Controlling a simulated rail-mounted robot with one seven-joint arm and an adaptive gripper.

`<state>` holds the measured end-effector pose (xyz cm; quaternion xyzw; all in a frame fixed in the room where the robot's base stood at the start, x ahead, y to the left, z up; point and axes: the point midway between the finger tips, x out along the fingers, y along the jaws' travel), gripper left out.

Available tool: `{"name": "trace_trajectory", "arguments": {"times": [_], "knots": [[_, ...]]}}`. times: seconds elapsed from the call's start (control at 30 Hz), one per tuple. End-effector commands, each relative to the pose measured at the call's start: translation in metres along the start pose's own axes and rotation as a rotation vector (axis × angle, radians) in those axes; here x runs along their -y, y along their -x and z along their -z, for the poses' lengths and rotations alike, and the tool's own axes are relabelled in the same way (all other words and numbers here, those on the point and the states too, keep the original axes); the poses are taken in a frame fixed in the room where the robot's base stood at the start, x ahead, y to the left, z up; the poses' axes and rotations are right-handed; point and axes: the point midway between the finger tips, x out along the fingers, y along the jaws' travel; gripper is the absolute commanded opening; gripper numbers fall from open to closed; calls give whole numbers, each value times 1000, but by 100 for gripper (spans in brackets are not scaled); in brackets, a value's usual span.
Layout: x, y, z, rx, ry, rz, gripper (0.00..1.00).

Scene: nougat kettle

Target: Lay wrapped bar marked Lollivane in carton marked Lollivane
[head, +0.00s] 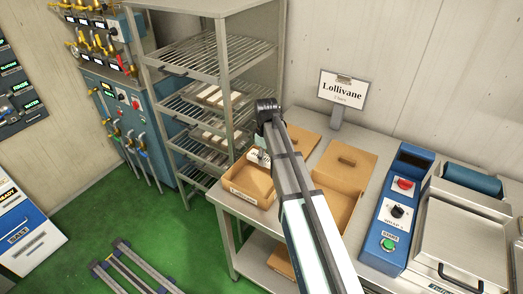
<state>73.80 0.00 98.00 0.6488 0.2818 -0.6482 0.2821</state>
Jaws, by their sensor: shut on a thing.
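My gripper (262,157) hangs over the open brown carton (246,196) at the near left corner of the bench. My arm covers part of the carton's right side. The carton's front label is small and seems to read Lollivane. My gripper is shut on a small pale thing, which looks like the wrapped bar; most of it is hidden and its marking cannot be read. It is at or inside the carton's opening, and I cannot tell whether it touches the carton.
A Lollivane sign (341,92) stands at the back of the bench (229,204). A second brown carton (347,170) is right of my arm. A blue control box (397,208) stands farther right. A wire rack (203,62) with trays of bars stands close on the left.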

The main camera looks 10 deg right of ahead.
Motion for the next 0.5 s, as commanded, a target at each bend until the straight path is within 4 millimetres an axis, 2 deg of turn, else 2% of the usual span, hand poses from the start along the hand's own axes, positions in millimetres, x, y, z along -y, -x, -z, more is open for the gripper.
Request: {"name": "trace_trajectory", "arguments": {"times": [0.5], "knots": [[0, -37, -1, 1, 1, 1, 5]]}}
